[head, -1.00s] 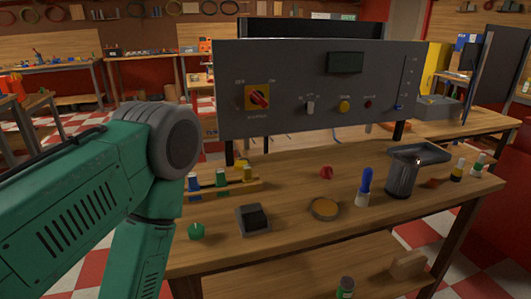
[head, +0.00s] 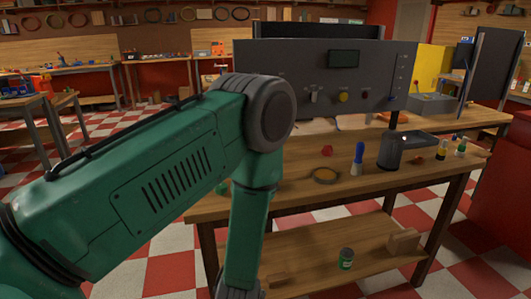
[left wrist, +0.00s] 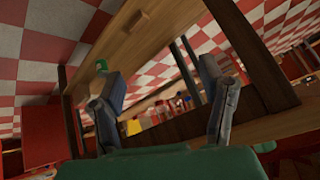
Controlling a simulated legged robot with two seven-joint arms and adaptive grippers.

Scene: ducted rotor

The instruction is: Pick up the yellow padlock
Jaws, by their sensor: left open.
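I cannot make out the yellow padlock for certain in either current view. The head view from a second ago shows small blue, green and yellow items in a wooden rack on the bench; my left arm now covers most of that spot. My left gripper (left wrist: 162,72) is open and empty in the left wrist view, its two fingers spread apart. In the head view its arm hangs down in front of the bench's left part, and the gripper is cut off at the bottom edge. A yellow patch (left wrist: 133,127) shows between the fingers; I cannot tell what it is.
The workbench (head: 370,195) carries a grey control panel (head: 330,75), a blue-handled tool (head: 358,158), a round dish (head: 326,175), a red item (head: 327,150) and a dark cup (head: 390,152). A green can (head: 346,259) and wooden block (head: 403,241) are on the lower shelf (head: 310,268).

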